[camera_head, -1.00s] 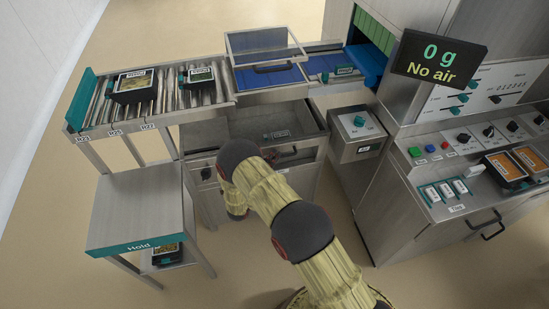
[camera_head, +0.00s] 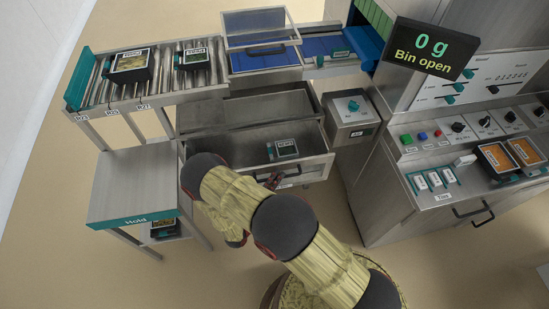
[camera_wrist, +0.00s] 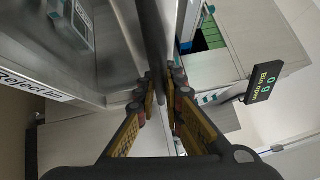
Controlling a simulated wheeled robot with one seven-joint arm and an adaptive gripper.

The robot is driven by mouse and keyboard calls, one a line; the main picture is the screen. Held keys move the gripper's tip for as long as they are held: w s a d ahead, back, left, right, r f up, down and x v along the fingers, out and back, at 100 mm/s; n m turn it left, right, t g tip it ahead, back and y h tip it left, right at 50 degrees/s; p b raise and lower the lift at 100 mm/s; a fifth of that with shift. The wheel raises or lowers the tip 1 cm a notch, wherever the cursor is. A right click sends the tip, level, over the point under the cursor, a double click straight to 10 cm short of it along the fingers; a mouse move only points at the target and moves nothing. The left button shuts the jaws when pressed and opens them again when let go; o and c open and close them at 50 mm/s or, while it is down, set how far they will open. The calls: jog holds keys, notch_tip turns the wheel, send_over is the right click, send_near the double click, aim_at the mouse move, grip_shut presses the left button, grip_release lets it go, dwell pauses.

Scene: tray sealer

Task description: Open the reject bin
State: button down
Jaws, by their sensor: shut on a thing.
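The reject bin (camera_head: 228,150) is a grey metal drawer under the conveyor, pulled out with its inside showing. A dark tray with a label (camera_head: 286,148) lies in it and also shows at the upper left of the wrist view (camera_wrist: 80,22). The bin's front with its "Reject bin" label (camera_wrist: 35,86) is in the wrist view. My gripper (camera_head: 272,181) is at the bin's front. In the wrist view my gripper (camera_wrist: 163,84) is shut on the dark bar handle (camera_wrist: 152,35). The display (camera_head: 434,47) reads "0 g" and "Bin open".
Above the bin are the roller conveyor (camera_head: 160,88) with two trays and a clear-lidded blue belt section (camera_head: 262,60). A grey hold table (camera_head: 135,185) stands left. A small box with a knob (camera_head: 350,121) and the control cabinet (camera_head: 400,190) stand right.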

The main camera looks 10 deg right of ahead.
jog(key=s+p, duration=0.1)
jog(key=s, duration=1)
jog(key=c, duration=1.9)
grip_release()
jog(key=shift+a, duration=0.1)
jog(key=v, duration=1.2)
